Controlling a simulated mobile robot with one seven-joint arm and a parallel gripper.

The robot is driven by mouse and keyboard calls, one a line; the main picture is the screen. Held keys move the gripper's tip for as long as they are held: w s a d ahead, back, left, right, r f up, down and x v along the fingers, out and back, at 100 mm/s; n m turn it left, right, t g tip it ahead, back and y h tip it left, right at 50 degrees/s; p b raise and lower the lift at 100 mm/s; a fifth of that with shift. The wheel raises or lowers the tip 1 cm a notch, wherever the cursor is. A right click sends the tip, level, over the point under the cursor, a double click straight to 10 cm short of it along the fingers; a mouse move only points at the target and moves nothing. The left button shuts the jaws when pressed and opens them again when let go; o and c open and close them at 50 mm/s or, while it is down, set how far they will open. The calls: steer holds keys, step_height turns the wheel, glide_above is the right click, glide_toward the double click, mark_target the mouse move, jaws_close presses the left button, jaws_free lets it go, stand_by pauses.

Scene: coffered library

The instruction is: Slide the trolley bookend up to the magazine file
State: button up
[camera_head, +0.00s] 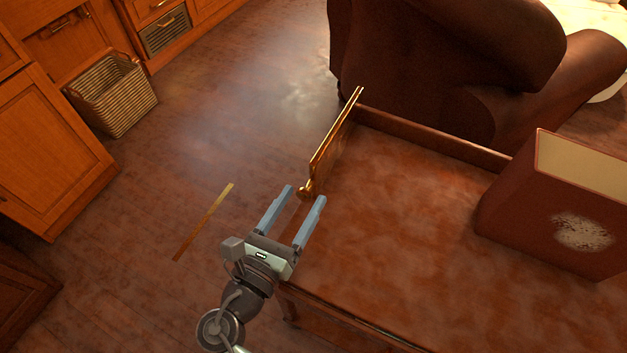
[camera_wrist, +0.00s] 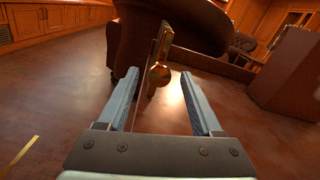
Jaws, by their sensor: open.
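The bookend (camera_head: 337,140) is an upright brass plate with a round knob at its near end, at the left edge of the trolley top (camera_head: 390,240). In the wrist view the bookend (camera_wrist: 158,55) is seen nearly edge-on, its knob showing between my fingertips. The magazine file (camera_head: 540,220) is a dark red box with a cream inside and a pale worn patch, standing at the right of the top, well apart from the bookend. It shows at the right of the wrist view (camera_wrist: 285,80). My gripper (camera_head: 307,194) is open, fingers toward the knob; contact cannot be told.
The trolley top between bookend and file is bare. A low rail (camera_head: 430,138) runs along its far edge, with a brown leather armchair (camera_head: 440,60) behind. A wicker basket (camera_head: 112,95) and wooden cabinets (camera_head: 45,150) stand left. A brass strip (camera_head: 203,222) lies on the open floor.

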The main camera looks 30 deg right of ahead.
mark_target(313, 181)
steer(key=b+x, duration=0.1)
steer(key=x, duration=0.4)
steer(key=shift+w+d, duration=0.2)
jaws_close()
stand_by(1.2)
